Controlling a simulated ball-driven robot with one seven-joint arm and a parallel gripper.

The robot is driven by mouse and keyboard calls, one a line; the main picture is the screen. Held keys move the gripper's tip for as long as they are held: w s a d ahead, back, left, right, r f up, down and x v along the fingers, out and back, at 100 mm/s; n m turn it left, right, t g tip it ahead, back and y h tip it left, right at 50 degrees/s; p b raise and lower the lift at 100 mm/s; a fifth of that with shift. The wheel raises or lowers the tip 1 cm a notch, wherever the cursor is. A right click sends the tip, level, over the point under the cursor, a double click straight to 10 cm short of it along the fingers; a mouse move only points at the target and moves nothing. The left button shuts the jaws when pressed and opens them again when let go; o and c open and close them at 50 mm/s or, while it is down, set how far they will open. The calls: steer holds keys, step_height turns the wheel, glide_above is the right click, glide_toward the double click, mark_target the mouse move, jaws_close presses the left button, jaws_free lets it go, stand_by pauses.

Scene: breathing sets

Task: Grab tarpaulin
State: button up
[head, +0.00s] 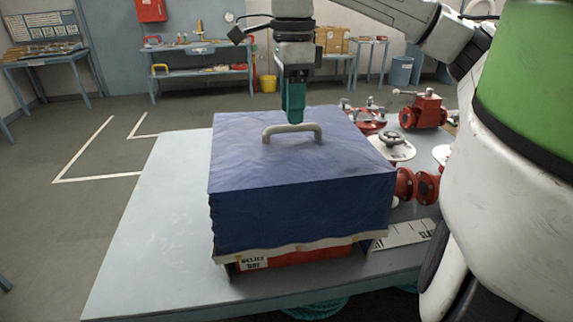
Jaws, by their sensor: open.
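A blue tarpaulin (300,205) is draped over a box-shaped thing on the table. A beige handle (292,130) stands up from its top. Below its front hem, part of a red thing with a white label (254,262) shows; the rest is hidden under the cover. My gripper (292,115) points down, with teal fingers, just above or behind the handle. It appears apart from the handle and holds nothing that I can see. The gap between the fingers is hard to make out from this side.
The light blue table (150,230) is bare to the left of the tarpaulin. Red valves (424,112) and pipe flanges (415,186) stand close on the right. A white marked plate (403,235) lies at the front right. Workbenches (205,70) line the back wall.

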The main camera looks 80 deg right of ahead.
steer(key=shift+s+f+p, duration=0.1)
steer(key=shift+f+p, duration=0.3)
steer(key=shift+f, duration=1.45)
steer(key=shift+c, duration=0.4)
jaws_close()
steer(key=shift+r, duration=0.1)
